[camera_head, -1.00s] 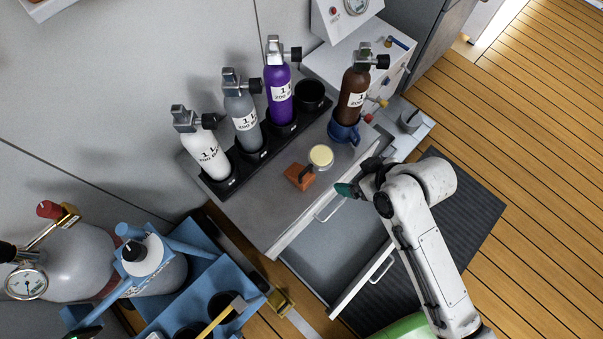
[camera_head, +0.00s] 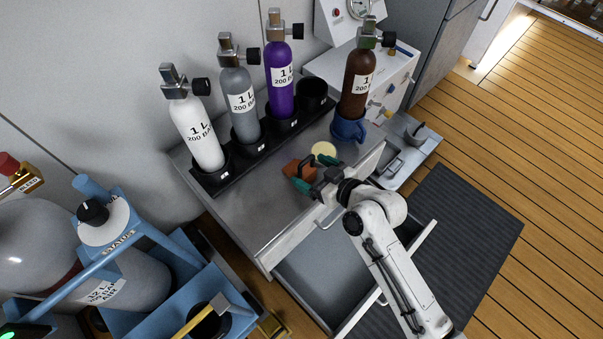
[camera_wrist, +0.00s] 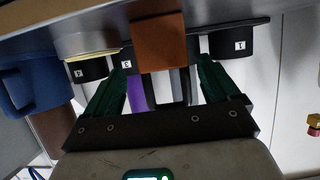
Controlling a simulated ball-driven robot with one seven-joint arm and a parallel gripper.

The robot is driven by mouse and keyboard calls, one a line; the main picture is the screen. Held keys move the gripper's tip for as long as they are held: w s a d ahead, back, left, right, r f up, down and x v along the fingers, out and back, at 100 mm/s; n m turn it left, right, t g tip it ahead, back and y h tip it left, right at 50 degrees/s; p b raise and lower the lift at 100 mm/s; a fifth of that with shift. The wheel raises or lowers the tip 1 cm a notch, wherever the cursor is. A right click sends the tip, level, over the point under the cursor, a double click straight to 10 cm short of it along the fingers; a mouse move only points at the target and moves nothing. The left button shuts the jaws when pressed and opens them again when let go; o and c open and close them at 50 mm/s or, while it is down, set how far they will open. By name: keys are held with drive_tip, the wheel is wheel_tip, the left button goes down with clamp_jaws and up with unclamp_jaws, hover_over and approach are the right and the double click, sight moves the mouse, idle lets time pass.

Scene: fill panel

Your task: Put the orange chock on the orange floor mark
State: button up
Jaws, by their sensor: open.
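The orange chock (camera_head: 290,169), a brown-orange block, sits on the grey worktop in front of the bottle rack. It also shows in the wrist view (camera_wrist: 160,42), centred between and just beyond my green fingertips. My gripper (camera_head: 303,177) is open at the chock, reaching in from the right and partly covering it. In the wrist view my gripper (camera_wrist: 164,78) has its fingers apart, with a gap on each side of the chock. I cannot make out an orange floor mark in either view.
A pale yellow round lid (camera_head: 323,149) lies close behind the chock. White, grey and purple bottles stand in a black rack (camera_head: 258,150). An open drawer (camera_head: 325,270) juts out below. Wooden floor (camera_head: 520,120) is clear at right.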

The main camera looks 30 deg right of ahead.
sight(297, 165)
drive_tip(key=shift+a+b+x, duration=0.2)
drive_tip(key=shift+b+x, duration=0.7)
drive_tip(key=shift+x, duration=2.05)
drive_tip(key=shift+s, duration=0.1)
drive_tip(key=shift+c, duration=0.3)
drive_tip(key=c, duration=1.4)
drive_tip(key=shift+r, duration=0.15)
